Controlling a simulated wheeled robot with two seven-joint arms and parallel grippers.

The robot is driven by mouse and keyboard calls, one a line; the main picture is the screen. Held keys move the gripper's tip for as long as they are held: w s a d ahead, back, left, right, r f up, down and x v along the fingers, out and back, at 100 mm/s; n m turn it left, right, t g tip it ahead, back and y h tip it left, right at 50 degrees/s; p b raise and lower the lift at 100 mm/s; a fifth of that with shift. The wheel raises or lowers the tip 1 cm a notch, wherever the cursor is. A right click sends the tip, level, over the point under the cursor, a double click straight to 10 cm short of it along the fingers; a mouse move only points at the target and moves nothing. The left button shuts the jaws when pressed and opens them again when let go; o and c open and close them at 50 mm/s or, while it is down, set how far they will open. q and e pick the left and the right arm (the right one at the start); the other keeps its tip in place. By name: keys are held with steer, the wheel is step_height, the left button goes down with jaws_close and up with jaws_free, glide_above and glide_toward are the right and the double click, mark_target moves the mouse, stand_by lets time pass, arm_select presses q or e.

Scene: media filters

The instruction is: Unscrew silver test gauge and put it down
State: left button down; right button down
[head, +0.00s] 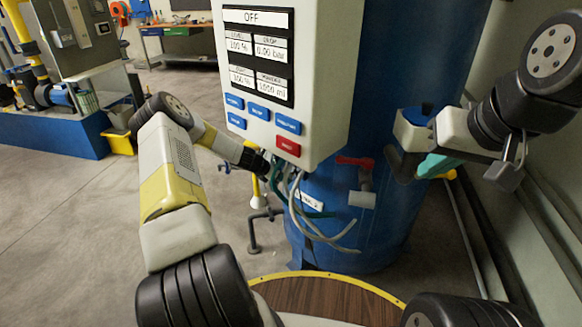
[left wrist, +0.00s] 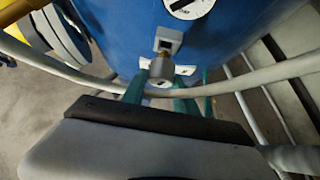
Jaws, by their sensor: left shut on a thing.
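In the left wrist view, the two teal fingers of my left gripper (left wrist: 160,95) close around a small silver-grey cylinder (left wrist: 160,70), which appears to be the silver test gauge. Its face is not visible. It is in front of the blue tank, below a grey square fitting (left wrist: 168,40); whether it is still joined to that fitting I cannot tell. In the head view, the left fingers are mostly hidden under the white control box. My right gripper (head: 437,165) is at the tank's right side, with teal fingers partly hidden; I cannot tell how far they are apart.
The white control box (head: 330,60) hangs in front of the blue tank (head: 420,60). Pale hoses (head: 310,225) hang below it. A red-handled valve (head: 355,162) is on the tank. A white dial gauge (left wrist: 190,5) shows above the fitting. Open floor (head: 60,220) lies at left.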

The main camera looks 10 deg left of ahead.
arm_select(q)
steer(key=shift+w+d, duration=0.2)
steer(key=shift+w, duration=0.15)
steer(key=shift+w+d, duration=0.1)
steer(key=shift+w+d, duration=0.35)
steer(key=shift+w, duration=0.15)
steer(key=c, duration=0.9)
jaws_free()
steer(key=shift+o, duration=0.2)
